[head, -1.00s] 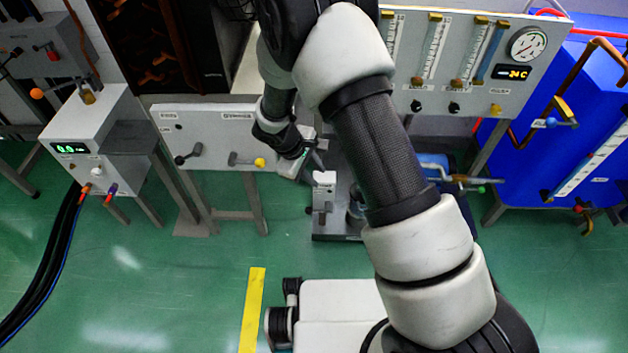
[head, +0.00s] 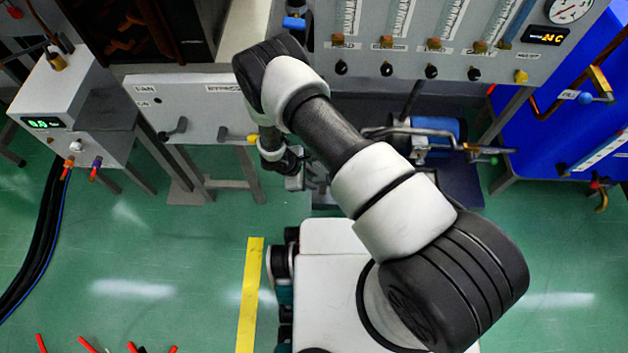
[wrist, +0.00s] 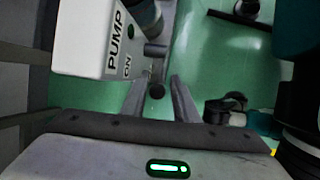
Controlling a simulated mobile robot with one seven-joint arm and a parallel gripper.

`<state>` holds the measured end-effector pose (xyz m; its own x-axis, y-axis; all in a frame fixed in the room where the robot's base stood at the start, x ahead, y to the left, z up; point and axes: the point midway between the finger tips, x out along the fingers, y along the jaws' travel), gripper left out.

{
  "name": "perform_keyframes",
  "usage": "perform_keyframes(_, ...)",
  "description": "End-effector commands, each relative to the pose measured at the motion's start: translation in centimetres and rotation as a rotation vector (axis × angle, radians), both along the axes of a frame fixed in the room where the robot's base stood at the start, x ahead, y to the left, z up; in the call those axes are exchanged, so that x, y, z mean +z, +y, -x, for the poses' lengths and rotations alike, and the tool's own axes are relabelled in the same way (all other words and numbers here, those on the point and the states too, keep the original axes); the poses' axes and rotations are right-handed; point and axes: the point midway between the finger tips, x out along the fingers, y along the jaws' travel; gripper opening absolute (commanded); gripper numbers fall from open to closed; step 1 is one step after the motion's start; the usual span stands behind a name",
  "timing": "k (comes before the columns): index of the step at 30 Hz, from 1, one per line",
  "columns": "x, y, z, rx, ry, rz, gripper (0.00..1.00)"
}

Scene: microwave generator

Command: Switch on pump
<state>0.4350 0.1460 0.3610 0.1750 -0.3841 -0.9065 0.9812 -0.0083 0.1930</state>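The white pump box (wrist: 95,38), labelled PUMP and ON, fills the upper left of the wrist view. A lever with a dark round knob (wrist: 157,91) shows beside the box. My gripper (wrist: 162,82) is open, with its two fingers on either side of the knob. A gap shows between the knob and the right finger; whether the left finger touches it I cannot tell. In the head view my gripper (head: 312,178) is low, beyond my base, and my arm largely hides the pump box there.
A grey panel with levers (head: 195,110) stands left of my gripper. A flowmeter panel (head: 455,62) with several knobs is above right. A blue motor (head: 437,130) with pipes lies right of my arm, before a blue tank (head: 560,130).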

Motion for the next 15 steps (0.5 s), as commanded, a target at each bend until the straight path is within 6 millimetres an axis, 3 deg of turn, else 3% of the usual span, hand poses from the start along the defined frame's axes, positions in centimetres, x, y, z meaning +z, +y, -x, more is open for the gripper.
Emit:
perform_keyframes(5,-1.6,-0.6,-0.3,-0.001,0.001,0.0,0.27)
perform_keyframes(14,-1.8,-0.8,-0.3,-0.001,0.001,0.0,0.27)
perform_keyframes(15,-1.8,-0.8,-0.3,-0.001,0.001,0.0,0.22)
